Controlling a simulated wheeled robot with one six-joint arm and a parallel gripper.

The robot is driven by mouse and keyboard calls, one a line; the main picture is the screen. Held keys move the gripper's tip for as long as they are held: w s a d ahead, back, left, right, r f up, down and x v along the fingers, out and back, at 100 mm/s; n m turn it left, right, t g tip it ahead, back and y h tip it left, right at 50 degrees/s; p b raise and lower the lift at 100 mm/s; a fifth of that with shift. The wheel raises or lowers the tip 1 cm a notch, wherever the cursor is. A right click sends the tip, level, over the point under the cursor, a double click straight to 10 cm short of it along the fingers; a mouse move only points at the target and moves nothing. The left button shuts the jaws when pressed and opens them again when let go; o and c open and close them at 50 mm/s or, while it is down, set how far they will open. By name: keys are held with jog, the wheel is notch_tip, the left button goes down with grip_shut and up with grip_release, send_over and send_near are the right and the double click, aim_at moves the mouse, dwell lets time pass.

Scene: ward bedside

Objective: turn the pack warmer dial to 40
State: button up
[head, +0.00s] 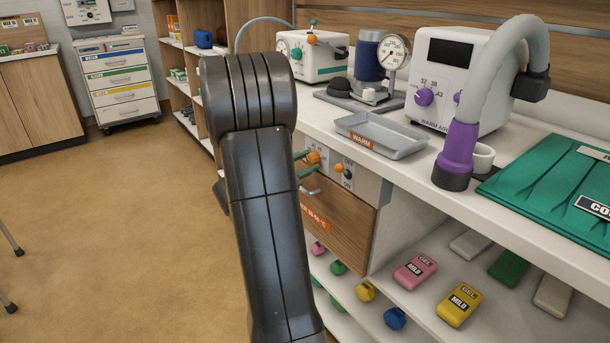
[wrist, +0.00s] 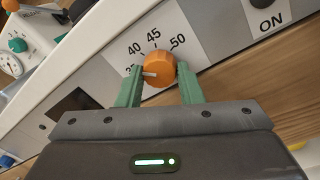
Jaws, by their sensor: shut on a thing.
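The orange pack warmer dial (wrist: 159,69) sits on a pale panel with printed numbers 40, 45 and 50 above it in the wrist view. Its white pointer mark faces left, below the 40, towards my left finger. Numbers below 40 are not readable there. My gripper (wrist: 160,86) is shut on the dial, with one green finger on each side of it. In the head view the dial (head: 313,158) shows small beside my dark arm, which hides much of the panel.
A dark switch (head: 348,174) marked OFF and ON is right of the dial. A grey tray (head: 398,141) stands on the counter above, beside a white warm-air unit (head: 448,105) with a purple-ended hose. Gel packs lie on the shelf below. The floor at left is open.

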jog(key=m+b, duration=0.1)
jog(key=b, duration=0.1)
jog(key=m+b, duration=0.2)
jog(key=shift+f, duration=0.3)
jog(key=m+b, duration=0.2)
jog(key=shift+r+b, duration=0.15)
jog(key=shift+b, duration=0.2)
jog(key=shift+r+m, duration=0.15)
jog(key=shift+m, duration=0.15)
jog(key=o, duration=1)
jog(key=p+v, duration=0.3)
jog(key=v, duration=1)
jog(key=shift+s+a, duration=0.2)
jog(key=shift+a, duration=0.2)
